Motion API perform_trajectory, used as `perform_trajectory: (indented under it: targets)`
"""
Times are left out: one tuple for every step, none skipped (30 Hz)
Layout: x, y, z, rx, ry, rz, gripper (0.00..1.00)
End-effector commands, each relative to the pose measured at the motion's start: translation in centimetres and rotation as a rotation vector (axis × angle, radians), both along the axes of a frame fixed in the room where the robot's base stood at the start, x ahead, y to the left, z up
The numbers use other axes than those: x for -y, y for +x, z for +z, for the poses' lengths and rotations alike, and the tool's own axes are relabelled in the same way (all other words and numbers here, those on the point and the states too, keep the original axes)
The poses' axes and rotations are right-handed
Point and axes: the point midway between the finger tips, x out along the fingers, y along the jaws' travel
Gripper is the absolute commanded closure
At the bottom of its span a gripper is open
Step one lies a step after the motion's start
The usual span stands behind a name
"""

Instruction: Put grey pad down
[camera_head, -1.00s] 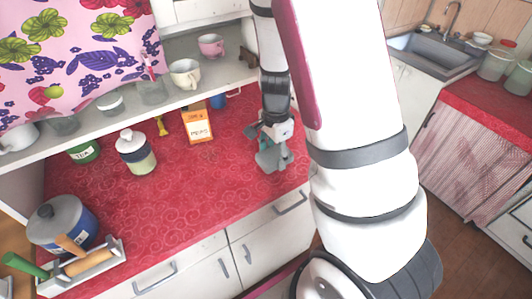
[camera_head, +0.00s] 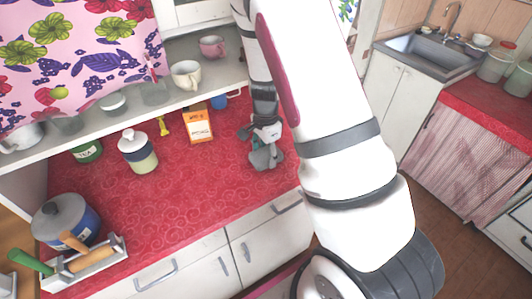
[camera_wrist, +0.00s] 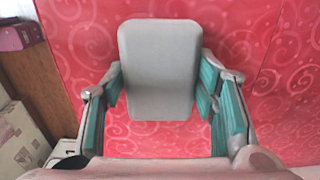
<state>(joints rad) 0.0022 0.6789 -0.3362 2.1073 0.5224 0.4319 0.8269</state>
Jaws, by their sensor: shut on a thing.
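The grey pad (camera_wrist: 158,70) is a flat rounded rectangle between the two teal-lined fingers in the wrist view. My gripper (camera_wrist: 160,95) is shut on it. In the head view my gripper (camera_head: 266,150) is low over the right part of the red counter (camera_head: 190,200), with the pad (camera_head: 262,160) at its fingertips. The pad is small there, and I cannot tell whether it touches the counter.
An orange and white box (camera_head: 198,125), a blue cup (camera_head: 219,101) and a lidded jar (camera_head: 138,152) stand behind and left of my gripper. A blue pot (camera_head: 65,222) and a utensil holder (camera_head: 95,262) are at the left. The counter's middle is clear. A shelf (camera_head: 120,110) runs above the back.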

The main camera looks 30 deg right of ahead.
Motion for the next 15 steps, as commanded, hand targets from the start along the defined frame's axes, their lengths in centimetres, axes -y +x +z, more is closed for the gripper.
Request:
perform_trajectory:
  targets:
    - [0.00, 0.00, -0.21, -0.001, 0.000, 0.000, 0.69]
    - [0.00, -0.01, -0.20, -0.001, 0.000, 0.000, 0.42]
    - [-0.01, -0.02, -0.17, -0.001, 0.000, 0.000, 0.33]
    - [-0.01, -0.02, -0.16, -0.001, 0.000, 0.000, 0.27]
    - [-0.01, -0.02, -0.16, -0.001, 0.000, 0.000, 0.27]
    - [-0.01, -0.02, -0.16, -0.001, 0.000, 0.000, 0.27]
    - [-0.01, -0.03, -0.15, -0.001, 0.000, 0.000, 0.27]
    - [-0.01, -0.03, -0.15, -0.001, 0.000, 0.000, 0.27]
    - [-0.01, -0.03, -0.15, -0.001, 0.000, 0.000, 0.27]
    - [-0.01, -0.03, -0.15, -0.001, 0.000, 0.000, 0.27]
    - [-0.01, -0.03, -0.15, -0.001, 0.000, 0.000, 0.27]
    - [-0.01, -0.03, -0.14, -0.001, 0.000, 0.000, 0.27]
    - [-0.01, -0.03, -0.11, -0.001, 0.000, 0.000, 0.27]
    - [-0.02, -0.03, -0.04, -0.001, 0.000, 0.000, 0.27]
    - [-0.02, -0.04, 0.14, 0.000, 0.000, 0.001, 0.27]
